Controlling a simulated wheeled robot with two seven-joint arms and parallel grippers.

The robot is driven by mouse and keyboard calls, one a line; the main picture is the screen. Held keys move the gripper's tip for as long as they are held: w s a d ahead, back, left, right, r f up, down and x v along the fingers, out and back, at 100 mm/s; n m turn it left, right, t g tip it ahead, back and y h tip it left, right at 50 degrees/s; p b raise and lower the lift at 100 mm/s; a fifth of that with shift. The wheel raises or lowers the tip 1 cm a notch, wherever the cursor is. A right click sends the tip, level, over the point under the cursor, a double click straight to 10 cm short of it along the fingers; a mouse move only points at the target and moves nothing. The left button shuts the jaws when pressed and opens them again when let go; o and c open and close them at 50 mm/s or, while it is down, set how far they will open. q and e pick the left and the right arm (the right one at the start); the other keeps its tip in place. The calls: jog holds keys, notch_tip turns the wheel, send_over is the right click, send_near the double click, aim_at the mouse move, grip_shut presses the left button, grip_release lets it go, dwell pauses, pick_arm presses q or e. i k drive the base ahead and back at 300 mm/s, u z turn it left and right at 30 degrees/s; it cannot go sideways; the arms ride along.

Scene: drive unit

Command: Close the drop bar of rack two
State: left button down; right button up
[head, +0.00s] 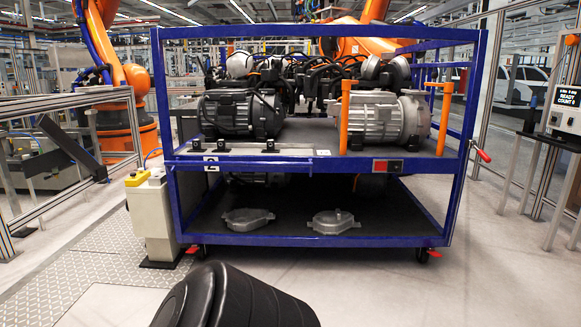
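Rack two is a blue-framed rack (168,100) marked with a "2", standing straight ahead. Its upper deck carries motor drive units, a dark one (240,113) on the left and a silver one (378,118) on the right. A blue bar (340,163) runs along the deck's front edge, below the units. Two upright orange posts, left (345,116) and right (443,118), flank the silver unit. I cannot tell for certain which part is the drop bar. A red-tipped lever (482,155) sticks out at the right side. Neither gripper is in view.
The rack's lower shelf (285,222) holds two flat grey castings. A white and yellow post (150,215) stands close by the rack's left front corner. A screen stand (565,110) is at the right. The floor (400,290) before the rack is clear.

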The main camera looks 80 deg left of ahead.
aim_at(310, 165)
jog(key=u, duration=2.85)
jog(key=i, duration=3.65)
jog(key=u, duration=0.2)
